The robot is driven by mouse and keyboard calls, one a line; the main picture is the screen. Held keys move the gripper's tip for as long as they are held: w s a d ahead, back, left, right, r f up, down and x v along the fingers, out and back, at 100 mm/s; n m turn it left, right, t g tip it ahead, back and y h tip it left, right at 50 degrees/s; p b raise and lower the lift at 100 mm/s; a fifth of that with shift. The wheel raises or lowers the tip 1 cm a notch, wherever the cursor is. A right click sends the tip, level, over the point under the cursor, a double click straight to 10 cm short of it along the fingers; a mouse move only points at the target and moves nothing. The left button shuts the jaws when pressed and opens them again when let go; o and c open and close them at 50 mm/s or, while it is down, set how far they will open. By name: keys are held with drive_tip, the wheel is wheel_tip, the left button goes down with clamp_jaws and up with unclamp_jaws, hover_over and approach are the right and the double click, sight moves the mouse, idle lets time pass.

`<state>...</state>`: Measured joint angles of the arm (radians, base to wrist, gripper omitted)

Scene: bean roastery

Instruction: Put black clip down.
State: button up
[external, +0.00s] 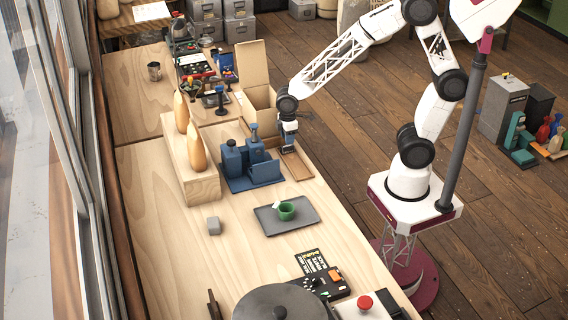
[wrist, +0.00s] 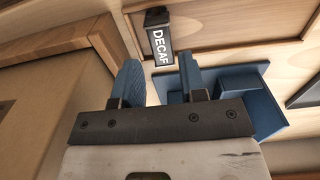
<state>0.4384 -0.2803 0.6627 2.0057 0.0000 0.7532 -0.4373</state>
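The black clip (wrist: 158,38) carries a white DECAF label. In the wrist view it sits just beyond my fingertips, against a wooden tray (wrist: 225,25). My gripper (wrist: 163,70) has its two blue fingers apart, with a visible gap between them. The clip lines up with this gap, and I see no finger closed on it. In the external view my gripper (external: 288,138) is low over the wooden tray (external: 297,163). The clip cannot be made out clearly there.
A grey tray (external: 265,222) with a green cup (external: 286,211) lies in front. The tabletop left of the tray is mostly clear.

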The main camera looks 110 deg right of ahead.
sight(288, 146)
drive_tip(key=shift+f, duration=2.6)
clamp_jaws()
drive_tip(key=shift+r, duration=0.1)
